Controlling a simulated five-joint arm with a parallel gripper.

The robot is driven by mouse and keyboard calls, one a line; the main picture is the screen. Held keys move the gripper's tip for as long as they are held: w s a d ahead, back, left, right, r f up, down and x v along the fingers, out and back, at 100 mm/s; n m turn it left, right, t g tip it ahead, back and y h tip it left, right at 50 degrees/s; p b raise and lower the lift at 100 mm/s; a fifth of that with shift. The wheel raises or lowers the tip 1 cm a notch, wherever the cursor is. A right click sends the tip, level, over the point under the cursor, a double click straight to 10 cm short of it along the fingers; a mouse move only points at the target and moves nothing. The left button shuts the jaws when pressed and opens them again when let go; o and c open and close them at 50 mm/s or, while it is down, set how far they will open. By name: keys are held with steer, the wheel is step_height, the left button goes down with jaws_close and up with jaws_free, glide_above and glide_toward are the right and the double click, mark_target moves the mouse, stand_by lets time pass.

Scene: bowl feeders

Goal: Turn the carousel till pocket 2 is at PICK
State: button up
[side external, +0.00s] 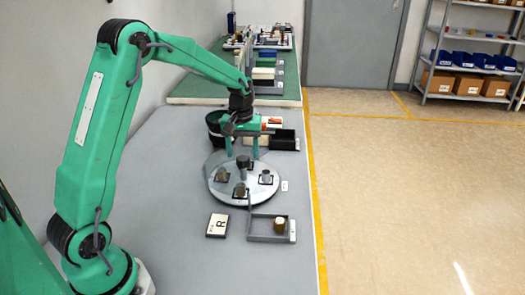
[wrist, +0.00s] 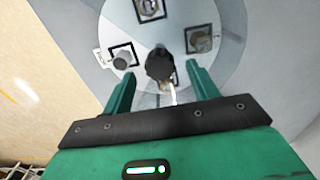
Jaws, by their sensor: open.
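The carousel (side external: 216,191) is a round pale disc on the grey table. Dark-framed pockets on it hold small parts, among them a grey part (side external: 266,177) at the right and brownish parts at the left (side external: 222,174) and front (side external: 239,190). A dark knob (wrist: 158,63) stands at its centre. My gripper (side external: 241,154) is open above the disc, its fingers on either side of the knob with gaps showing. In the wrist view a grey hex part (wrist: 122,58) and a brownish part (wrist: 200,42) sit in pockets. I cannot read the pocket numbers.
A small white tag (side external: 284,185) lies beside the carousel's right edge; its text is unreadable. A grey tray (side external: 259,238) with a brass-coloured part (side external: 281,224) and an R card (side external: 217,225) lie in front. A black bowl (side external: 214,122) and dark bin (side external: 284,138) stand behind.

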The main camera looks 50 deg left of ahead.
steer(key=shift+f, duration=1.2)
jaws_close()
